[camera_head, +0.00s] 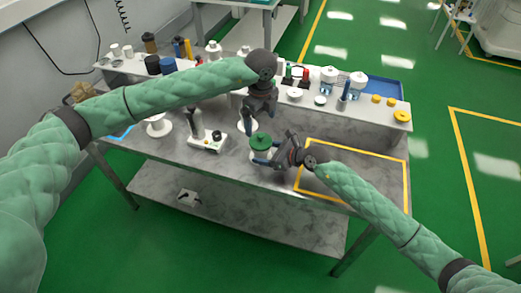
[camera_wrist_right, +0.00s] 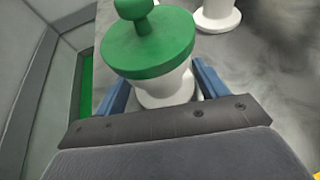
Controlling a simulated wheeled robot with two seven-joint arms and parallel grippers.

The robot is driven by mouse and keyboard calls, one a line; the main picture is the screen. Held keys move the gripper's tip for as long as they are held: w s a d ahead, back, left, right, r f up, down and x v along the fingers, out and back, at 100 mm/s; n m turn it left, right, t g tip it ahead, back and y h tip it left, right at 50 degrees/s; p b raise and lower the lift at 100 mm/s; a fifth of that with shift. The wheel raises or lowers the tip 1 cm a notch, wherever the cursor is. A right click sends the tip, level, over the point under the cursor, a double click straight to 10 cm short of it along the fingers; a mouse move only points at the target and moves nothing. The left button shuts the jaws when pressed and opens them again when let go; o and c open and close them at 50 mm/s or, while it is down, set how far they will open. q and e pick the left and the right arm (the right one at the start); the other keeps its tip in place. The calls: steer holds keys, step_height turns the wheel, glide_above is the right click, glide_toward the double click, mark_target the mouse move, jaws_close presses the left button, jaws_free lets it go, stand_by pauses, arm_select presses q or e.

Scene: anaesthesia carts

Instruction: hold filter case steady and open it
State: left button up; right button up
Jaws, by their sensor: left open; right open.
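The filter case is a white round body (camera_wrist_right: 165,90) with a green knobbed lid (camera_wrist_right: 150,45). It stands upright on the grey table, and its green lid also shows in the head view (camera_head: 261,141). My right gripper (camera_head: 264,153) is open, with its blue fingers (camera_wrist_right: 162,82) on either side of the white body, below the lid. A gap shows beside the body, so a firm hold is not visible. My left gripper (camera_head: 250,122) points down above and just behind the case, clear of the lid; its fingertips are hard to make out.
A white microscope-like device (camera_head: 207,140) stands left of the case. A raised shelf (camera_head: 350,115) behind holds jars, bottles and a blue tray (camera_head: 385,88). A yellow-outlined area (camera_head: 370,168) on the right of the table is mostly clear. A white stand (camera_wrist_right: 218,15) is near the case.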

steer(key=shift+x, duration=1.25)
